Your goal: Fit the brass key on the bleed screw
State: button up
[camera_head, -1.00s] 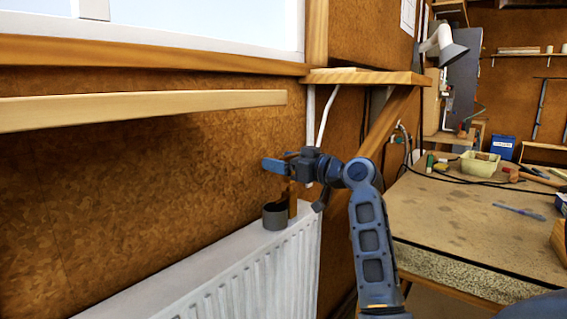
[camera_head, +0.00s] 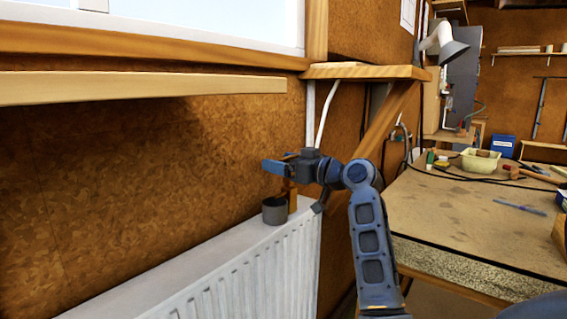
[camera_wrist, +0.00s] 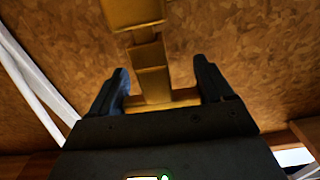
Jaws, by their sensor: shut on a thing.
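My gripper (camera_head: 275,165) is above the right end of the white radiator (camera_head: 245,240), close to the chipboard wall. In the wrist view my gripper (camera_wrist: 160,93) is shut on the brass key (camera_wrist: 150,60), whose crossbar lies between the two dark fingers. Its stepped stem runs away from the fingers to the top edge of the picture, where its end is cut off. I cannot make out the bleed screw in either view.
A dark grey cup (camera_head: 275,212) stands on the radiator's top just below my gripper. A wooden shelf (camera_head: 365,73) with a diagonal brace and a white pipe (camera_head: 326,112) are close by. A long wooden rail (camera_head: 140,86) crosses the left. A cluttered workbench (camera_head: 460,218) stands right.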

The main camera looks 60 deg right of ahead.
jog(key=shift+f+b, duration=0.3)
jog(key=shift+f, duration=0.1)
jog(key=o, duration=1.1)
jog(key=shift+c, duration=0.2)
jog(key=v, duration=0.7)
jog(key=shift+s+b, duration=0.35)
jog(key=shift+s, duration=0.05)
